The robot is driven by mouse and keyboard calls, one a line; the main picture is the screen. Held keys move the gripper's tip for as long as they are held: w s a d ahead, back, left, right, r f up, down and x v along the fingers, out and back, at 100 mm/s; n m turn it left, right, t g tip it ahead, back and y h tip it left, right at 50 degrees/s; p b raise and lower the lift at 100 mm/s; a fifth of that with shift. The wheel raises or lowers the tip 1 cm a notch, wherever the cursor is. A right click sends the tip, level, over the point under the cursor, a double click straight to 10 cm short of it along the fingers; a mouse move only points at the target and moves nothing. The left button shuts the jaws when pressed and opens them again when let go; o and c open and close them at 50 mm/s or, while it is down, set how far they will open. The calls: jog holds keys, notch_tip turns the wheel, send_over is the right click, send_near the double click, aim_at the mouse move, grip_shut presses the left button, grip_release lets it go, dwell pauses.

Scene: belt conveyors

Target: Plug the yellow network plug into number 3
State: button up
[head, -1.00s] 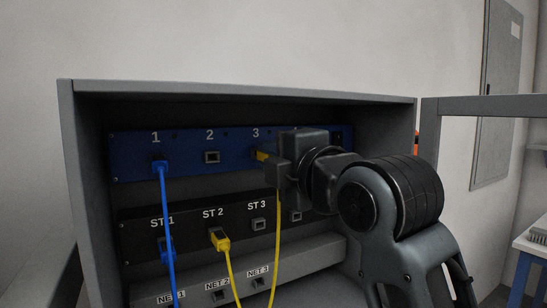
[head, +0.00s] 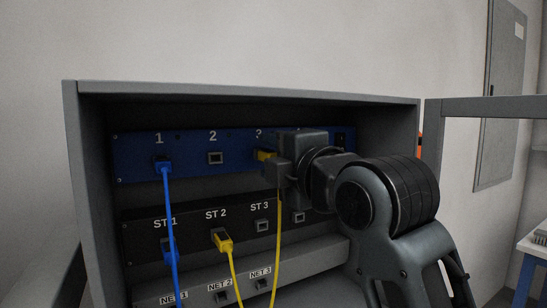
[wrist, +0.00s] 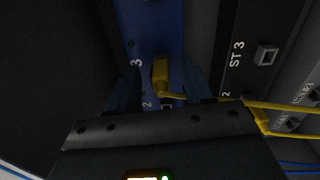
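The yellow network plug (head: 265,155) is at the number 3 position on the blue panel (head: 188,160). In the wrist view the plug (wrist: 160,76) points at the panel beside the label 3, and its front end appears to be in the port. My gripper (head: 274,160) is in front of that port. In the wrist view its fingers (wrist: 160,88) stand on both sides of the plug, with blue panel showing in the gaps, so it is open around the plug. The yellow cable (head: 277,230) hangs down from the plug. The port opening itself is hidden.
A blue plug (head: 163,165) is in port 1, and port 2 (head: 215,158) is empty. The grey cabinet walls (head: 90,190) enclose the panels.

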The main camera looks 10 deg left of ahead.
jog(key=b+v, duration=0.2)
jog(key=v, duration=0.5)
jog(key=s+d+f+m+h, duration=0.2)
jog(key=s+d+f+m, duration=0.25)
jog(key=f, duration=0.55)
jog(key=s+d+f+m+t+h, duration=0.1)
jog(key=s+d+f+m+h, duration=0.1)
jog(key=s+d+f+m, duration=0.5)
jog(key=s+d+f+m+h, duration=0.15)
jog(key=f+m, duration=0.35)
jog(key=f, duration=0.7)
jog(key=s+d+f+m+h, duration=0.1)
jog(key=s+d+f+m, duration=0.1)
jog(key=s, duration=0.7)
jog(key=s+d+f+m+h, duration=0.2)
jog(key=s+d+m, duration=0.2)
jog(key=s, duration=0.6)
jog(key=s+d+f+m+g+h, duration=0.1)
jog(key=s+d+f+m, duration=0.1)
jog(key=s, duration=0.8)
jog(key=shift+d+f+m+h, duration=0.2)
jog(key=shift+d+m+h, duration=0.15)
jog(key=shift+d+m, duration=0.3)
